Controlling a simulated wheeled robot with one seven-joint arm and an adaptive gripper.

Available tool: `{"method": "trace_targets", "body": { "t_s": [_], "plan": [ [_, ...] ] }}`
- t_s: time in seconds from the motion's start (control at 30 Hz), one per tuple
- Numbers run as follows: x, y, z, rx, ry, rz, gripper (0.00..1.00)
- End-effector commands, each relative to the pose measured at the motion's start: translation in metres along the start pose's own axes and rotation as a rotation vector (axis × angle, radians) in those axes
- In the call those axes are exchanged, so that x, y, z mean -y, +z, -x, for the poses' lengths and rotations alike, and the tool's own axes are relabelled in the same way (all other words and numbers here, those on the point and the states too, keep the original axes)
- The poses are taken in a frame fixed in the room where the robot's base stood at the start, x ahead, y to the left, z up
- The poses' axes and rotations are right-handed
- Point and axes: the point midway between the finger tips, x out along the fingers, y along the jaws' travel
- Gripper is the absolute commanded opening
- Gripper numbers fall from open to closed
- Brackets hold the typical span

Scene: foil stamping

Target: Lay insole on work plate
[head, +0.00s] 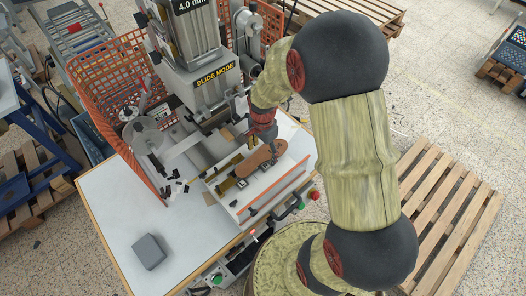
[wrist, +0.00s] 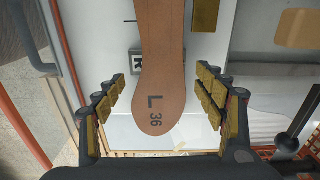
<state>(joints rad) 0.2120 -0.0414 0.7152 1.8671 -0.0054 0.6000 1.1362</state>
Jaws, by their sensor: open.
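The insole (head: 256,160) is a flat brown sole lying over the pale work plate (head: 222,188) of the stamping machine. In the wrist view the insole (wrist: 162,75) shows its rounded end with the print "L 36". My gripper (wrist: 161,78) is open, with one padded finger on each side of the insole and a gap on both sides. In the head view my gripper (head: 264,133) is just above the far end of the insole. A marked block on the plate, partly hidden by the insole, shows a letter in the wrist view. I cannot tell whether the insole lies fully flat.
The stamping machine's head (head: 205,85) rises behind the plate. An orange mesh guard (head: 108,75) stands at the left. A grey box (head: 149,251) sits on the white table (head: 115,215), whose front left area is mostly clear. A wooden pallet (head: 450,215) lies on the floor at right.

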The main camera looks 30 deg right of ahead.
Motion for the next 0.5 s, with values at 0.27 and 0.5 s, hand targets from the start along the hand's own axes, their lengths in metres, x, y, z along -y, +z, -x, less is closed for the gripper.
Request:
{"method": "trace_targets", "body": {
  "t_s": [0.27,0.5],
  "plan": [
    [0.001,-0.001,0.03,-0.002,-0.004,0.0,0.71],
    [0.001,0.0,0.081,-0.002,-0.004,0.0,0.71]
  ]
}}
